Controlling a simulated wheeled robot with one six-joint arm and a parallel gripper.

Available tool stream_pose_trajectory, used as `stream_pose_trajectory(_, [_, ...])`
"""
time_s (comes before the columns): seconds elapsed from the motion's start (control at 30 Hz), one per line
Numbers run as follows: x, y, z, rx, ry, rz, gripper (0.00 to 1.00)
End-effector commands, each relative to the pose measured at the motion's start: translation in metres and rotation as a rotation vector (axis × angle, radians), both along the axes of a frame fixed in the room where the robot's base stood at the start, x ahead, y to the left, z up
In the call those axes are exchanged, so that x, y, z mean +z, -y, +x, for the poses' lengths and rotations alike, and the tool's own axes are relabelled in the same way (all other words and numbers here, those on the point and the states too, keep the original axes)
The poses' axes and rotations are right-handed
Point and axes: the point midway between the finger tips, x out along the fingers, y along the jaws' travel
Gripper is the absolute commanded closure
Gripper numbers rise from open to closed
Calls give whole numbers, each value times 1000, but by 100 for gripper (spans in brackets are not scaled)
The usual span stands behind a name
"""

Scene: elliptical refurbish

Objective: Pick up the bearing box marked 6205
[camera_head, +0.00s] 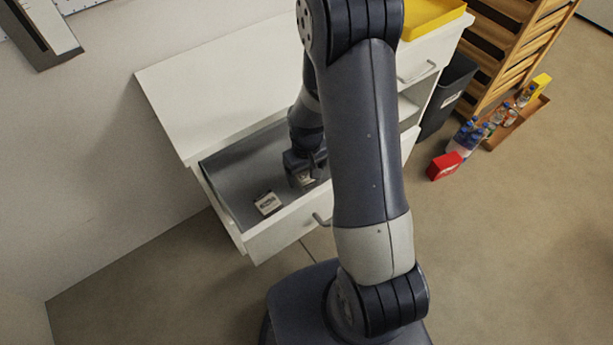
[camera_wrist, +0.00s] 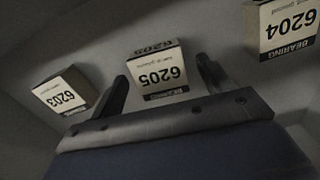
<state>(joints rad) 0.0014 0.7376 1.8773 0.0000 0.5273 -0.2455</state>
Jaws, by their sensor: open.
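The box marked 6205 (camera_wrist: 160,75) lies in the open drawer, seen in the wrist view between the two fingers of my gripper (camera_wrist: 165,78). Its label appears upside down. My gripper is open, with a finger on each side of the box; I cannot tell whether either touches it. In the head view my gripper (camera_head: 304,178) is down inside the drawer (camera_head: 232,180), and the 6205 box is mostly hidden beneath it.
A box marked 6203 (camera_wrist: 66,96) lies to the left and one marked 6204 (camera_wrist: 290,28) to the right in the wrist view. The drawer's front wall (camera_head: 285,226) and the white countertop (camera_head: 225,90) bound the space around my gripper.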

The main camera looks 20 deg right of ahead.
Motion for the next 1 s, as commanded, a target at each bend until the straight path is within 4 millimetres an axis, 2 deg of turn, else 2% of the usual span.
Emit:
stream_pose_trajectory(0.1, [-7, 0, 0, 0, -1, 0, 24])
stream_pose_trajectory(0.33, [-7, 0, 0, 0, 1, 0, 24])
stream_pose_trajectory(0.9, [-7, 0, 0, 0, 1, 0, 71])
stream_pose_trajectory(1.0, [-7, 0, 0, 0, 1, 0, 75])
